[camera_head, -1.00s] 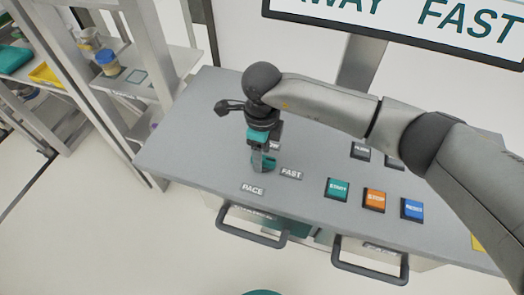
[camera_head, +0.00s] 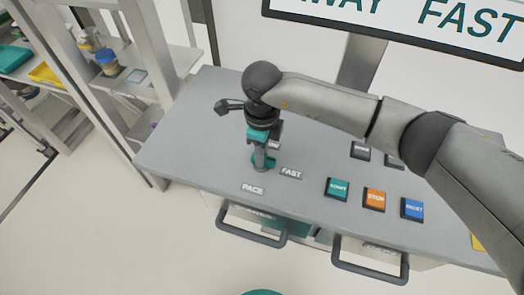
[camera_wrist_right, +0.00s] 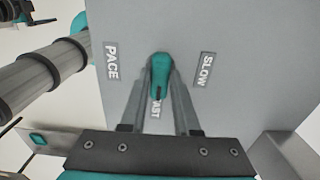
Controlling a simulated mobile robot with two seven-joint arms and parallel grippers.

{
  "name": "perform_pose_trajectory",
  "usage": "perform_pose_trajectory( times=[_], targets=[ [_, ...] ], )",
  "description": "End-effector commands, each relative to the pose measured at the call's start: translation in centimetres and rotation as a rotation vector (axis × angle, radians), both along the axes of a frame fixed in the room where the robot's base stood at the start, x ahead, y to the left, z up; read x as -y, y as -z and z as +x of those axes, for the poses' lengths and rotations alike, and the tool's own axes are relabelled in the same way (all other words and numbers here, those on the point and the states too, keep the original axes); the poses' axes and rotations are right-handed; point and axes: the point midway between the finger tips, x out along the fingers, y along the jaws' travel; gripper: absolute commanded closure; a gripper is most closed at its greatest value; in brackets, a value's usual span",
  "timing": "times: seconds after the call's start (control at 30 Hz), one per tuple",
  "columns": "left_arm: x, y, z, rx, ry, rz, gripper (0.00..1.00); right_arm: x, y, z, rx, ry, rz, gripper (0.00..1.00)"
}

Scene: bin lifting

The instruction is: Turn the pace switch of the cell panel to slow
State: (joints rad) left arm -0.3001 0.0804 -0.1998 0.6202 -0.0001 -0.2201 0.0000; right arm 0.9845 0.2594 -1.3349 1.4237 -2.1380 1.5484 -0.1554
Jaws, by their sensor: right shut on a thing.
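The pace switch is a small teal knob on the grey cell panel (camera_head: 200,130); it shows in the head view (camera_head: 270,164) and in the right wrist view (camera_wrist_right: 160,70). My right gripper (camera_head: 262,160) points down over it. In the wrist view its two fingers (camera_wrist_right: 160,90) are shut on the knob's sides. A dark mark on the knob is at the end near the partly hidden FAST label (camera_wrist_right: 155,109). The SLOW label (camera_wrist_right: 204,70) is to the right there, the PACE label (camera_wrist_right: 111,61) to the left. My left gripper is not in view.
START (camera_head: 337,188), STOP (camera_head: 375,199) and RESET (camera_head: 412,208) buttons are right of the switch. Dark buttons (camera_head: 360,151) sit behind, partly under my right arm. Two handles (camera_head: 252,237) are along the front. The sign above (camera_head: 470,20) reads FAST.

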Motion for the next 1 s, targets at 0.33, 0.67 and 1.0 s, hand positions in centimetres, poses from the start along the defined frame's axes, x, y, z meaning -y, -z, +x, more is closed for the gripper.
perform_pose_trajectory(
  times=[0.33, 0.67, 1.0],
  targets=[
    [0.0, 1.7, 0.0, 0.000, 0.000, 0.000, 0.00, 0.0, 0.2, 0.1, 0.002, -0.100, 0.000, 1.00],
    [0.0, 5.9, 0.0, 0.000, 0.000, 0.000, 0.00, 0.0, 0.5, 0.1, 0.005, -0.376, -0.001, 1.00],
    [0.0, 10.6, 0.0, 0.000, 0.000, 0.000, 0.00, 0.0, 0.5, 0.1, 0.005, -0.700, -0.002, 1.00]
  ],
)
